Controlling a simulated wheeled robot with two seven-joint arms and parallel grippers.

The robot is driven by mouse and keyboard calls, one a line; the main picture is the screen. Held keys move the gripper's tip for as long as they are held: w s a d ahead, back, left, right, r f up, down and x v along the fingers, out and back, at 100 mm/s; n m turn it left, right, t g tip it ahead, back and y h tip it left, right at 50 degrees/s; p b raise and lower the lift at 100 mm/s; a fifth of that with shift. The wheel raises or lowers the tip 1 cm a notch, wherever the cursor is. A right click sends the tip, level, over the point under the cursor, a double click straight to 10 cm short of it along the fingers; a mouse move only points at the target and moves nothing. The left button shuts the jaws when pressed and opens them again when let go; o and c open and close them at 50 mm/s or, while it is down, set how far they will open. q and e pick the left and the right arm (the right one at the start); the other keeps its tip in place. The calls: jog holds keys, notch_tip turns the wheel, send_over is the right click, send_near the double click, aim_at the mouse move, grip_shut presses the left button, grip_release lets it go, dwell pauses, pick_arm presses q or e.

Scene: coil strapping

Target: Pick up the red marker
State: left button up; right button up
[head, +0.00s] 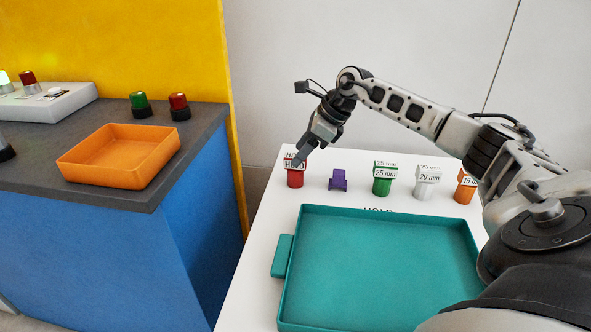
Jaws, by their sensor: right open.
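My right gripper (303,158) comes in from the right and points down at the top of the marker. It is open, and its fingers overlap the marker's upper part in the picture. Whether they touch it or straddle it cannot be told. My left gripper is not in view.
To the right stand a purple holder (338,180), a green marker (382,182), a white one (426,185) and an orange one (465,189). A teal tray (283,255) lies in front. An orange tray (75,172) and lamps sit on the left counter (205,125).

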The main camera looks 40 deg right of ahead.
aim_at(295, 170)
jog(key=x, duration=0.5)
jog(key=c, duration=1.2)
jog(key=shift+o, duration=0.2)
jog(key=shift+r, duration=0.1)
